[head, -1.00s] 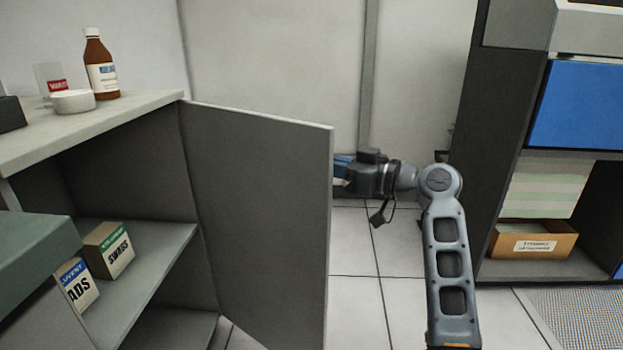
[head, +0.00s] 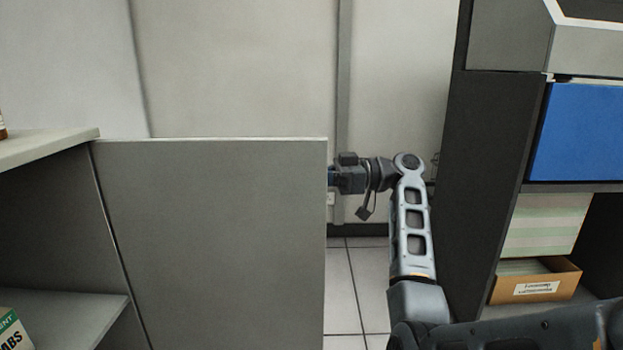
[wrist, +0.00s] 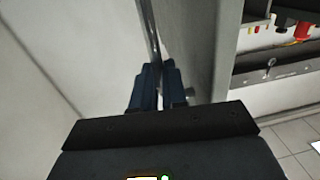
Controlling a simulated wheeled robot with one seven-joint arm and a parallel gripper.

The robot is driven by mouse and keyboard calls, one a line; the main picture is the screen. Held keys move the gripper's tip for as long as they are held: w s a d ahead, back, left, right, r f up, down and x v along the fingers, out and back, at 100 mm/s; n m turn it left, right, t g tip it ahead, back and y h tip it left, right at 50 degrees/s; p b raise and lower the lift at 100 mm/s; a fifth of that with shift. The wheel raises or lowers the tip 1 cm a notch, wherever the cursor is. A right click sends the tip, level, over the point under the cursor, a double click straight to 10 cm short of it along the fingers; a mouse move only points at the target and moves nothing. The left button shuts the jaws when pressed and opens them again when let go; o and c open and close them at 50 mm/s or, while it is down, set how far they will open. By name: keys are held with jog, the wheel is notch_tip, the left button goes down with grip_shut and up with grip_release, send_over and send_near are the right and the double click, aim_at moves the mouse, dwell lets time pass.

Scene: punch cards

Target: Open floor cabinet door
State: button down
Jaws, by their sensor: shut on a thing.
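The grey floor cabinet door (head: 215,230) stands wide open, swung out from the cabinet (head: 45,150) at the left of the head view. Inside the cabinet a shelf (head: 65,310) shows. My gripper (head: 332,177) is at the far side of the door's free edge, and its fingertips are mostly hidden by the door. In the wrist view my gripper's blue fingers (wrist: 158,82) are closed around a thin metal handle bar (wrist: 150,35) beside the grey door panel (wrist: 195,40).
A dark rack (head: 440,220) with a blue panel (head: 585,120) and a labelled cardboard box (head: 535,282) stands close to the right of my arm. A carton (head: 14,332) sits on the cabinet shelf. Tiled floor (head: 350,285) is free between door and rack.

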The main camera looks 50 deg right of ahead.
jog(key=shift+w+a, duration=0.15)
jog(key=c, duration=1.2)
grip_release()
jog(key=p+v, duration=0.1)
jog(key=v, duration=0.7)
jog(key=shift+p, duration=0.3)
jog(key=shift+f, duration=0.1)
